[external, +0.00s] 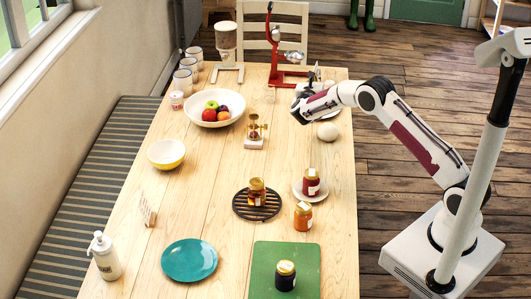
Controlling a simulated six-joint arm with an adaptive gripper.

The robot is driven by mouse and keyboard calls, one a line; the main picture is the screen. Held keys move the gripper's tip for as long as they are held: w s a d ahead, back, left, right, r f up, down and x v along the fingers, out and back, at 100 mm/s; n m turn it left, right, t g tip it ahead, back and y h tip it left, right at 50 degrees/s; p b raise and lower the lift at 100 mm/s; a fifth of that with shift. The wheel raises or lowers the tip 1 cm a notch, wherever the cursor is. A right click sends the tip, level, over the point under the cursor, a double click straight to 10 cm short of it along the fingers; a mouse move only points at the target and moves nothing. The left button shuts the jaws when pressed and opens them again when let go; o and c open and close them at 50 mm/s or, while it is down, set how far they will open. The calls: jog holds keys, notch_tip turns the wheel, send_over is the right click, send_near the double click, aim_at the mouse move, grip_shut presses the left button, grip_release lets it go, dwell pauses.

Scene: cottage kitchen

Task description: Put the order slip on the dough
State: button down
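A pale round lump that looks like the dough (327,131) sits near the right edge of the table. My gripper (299,117) is just left of it and a little above the tabletop. The gripper's fingers are dark and small in this view, and I cannot tell whether they are open or hold anything. A small upright card (148,213) stands at the left edge of the table. It may be the order slip, but it is too small to be sure. No other slip can be made out.
A fruit bowl (216,108) and an hourglass-like timer (254,132) stand left of my gripper. A red stand (287,60) is behind it. Jars, including one on a black trivet (242,209), stand nearer the front.

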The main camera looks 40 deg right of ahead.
jog(key=shift+s+d+r, duration=0.25)
jog(key=shift+s+d, duration=0.1)
jog(key=shift+s, duration=0.25)
jog(key=shift+s+d+r, duration=0.2)
jog(key=shift+s+d, duration=0.1)
jog(key=shift+s, duration=0.3)
jog(key=s+f, duration=0.1)
jog(key=s+f+n+t+y, duration=0.1)
jog(key=s, duration=0.1)
jog(key=s+f+n+t+y, duration=0.1)
jog(key=shift+s+a, duration=0.15)
jog(key=shift+a, duration=0.25)
send_over(322, 127)
notch_tip(322, 127, down, 6)
jog(key=shift+d+f, duration=0.15)
jog(key=shift+d, duration=0.05)
jog(key=shift+f, duration=1.85)
jog(key=shift+f, duration=0.15)
